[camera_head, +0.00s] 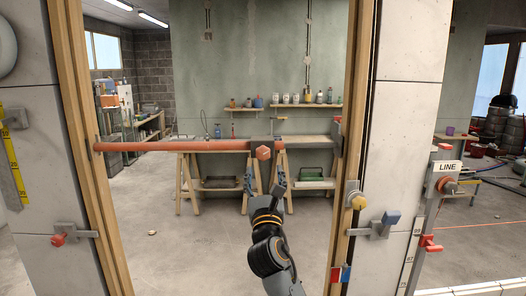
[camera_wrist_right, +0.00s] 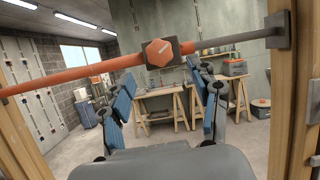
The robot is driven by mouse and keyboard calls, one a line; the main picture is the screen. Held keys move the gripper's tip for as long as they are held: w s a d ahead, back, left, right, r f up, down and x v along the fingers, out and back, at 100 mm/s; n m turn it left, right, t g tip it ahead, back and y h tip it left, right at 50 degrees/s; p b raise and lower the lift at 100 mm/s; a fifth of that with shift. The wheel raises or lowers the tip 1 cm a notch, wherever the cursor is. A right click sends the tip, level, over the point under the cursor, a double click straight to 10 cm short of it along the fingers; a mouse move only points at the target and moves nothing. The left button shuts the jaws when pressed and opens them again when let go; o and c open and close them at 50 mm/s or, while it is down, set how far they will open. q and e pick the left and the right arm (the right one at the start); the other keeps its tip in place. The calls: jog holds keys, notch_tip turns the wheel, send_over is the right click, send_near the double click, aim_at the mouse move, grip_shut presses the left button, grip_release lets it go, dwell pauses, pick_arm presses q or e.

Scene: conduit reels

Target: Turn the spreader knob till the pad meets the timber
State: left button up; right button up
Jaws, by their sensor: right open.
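The spreader is an orange bar (camera_head: 190,146) lying across the doorway between two timber posts; its left end is at the left timber (camera_head: 82,150). Its orange hexagonal knob (camera_head: 263,153) sits on a dark block, and also shows in the right wrist view (camera_wrist_right: 158,52). A grey rod (camera_wrist_right: 235,39) runs right from the block to a dark pad (camera_wrist_right: 279,29) by the right timber (camera_wrist_right: 296,100). I cannot tell whether pad and timber touch. My right gripper (camera_head: 265,181) is open and empty, its blue-padded fingers below the knob, apart from it. My left gripper is out of view.
Beyond the doorway stands a workbench on wooden trestles (camera_head: 188,180), with shelves of cans and bottles (camera_head: 305,104) above. The floor in the doorway is mostly clear.

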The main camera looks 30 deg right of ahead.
aim_at(263, 156)
jog(key=p+x, duration=0.1)
jog(key=x, duration=0.7)
jog(key=shift+w+d, duration=0.15)
jog(key=shift+w, duration=0.2)
jog(key=c, duration=1.2)
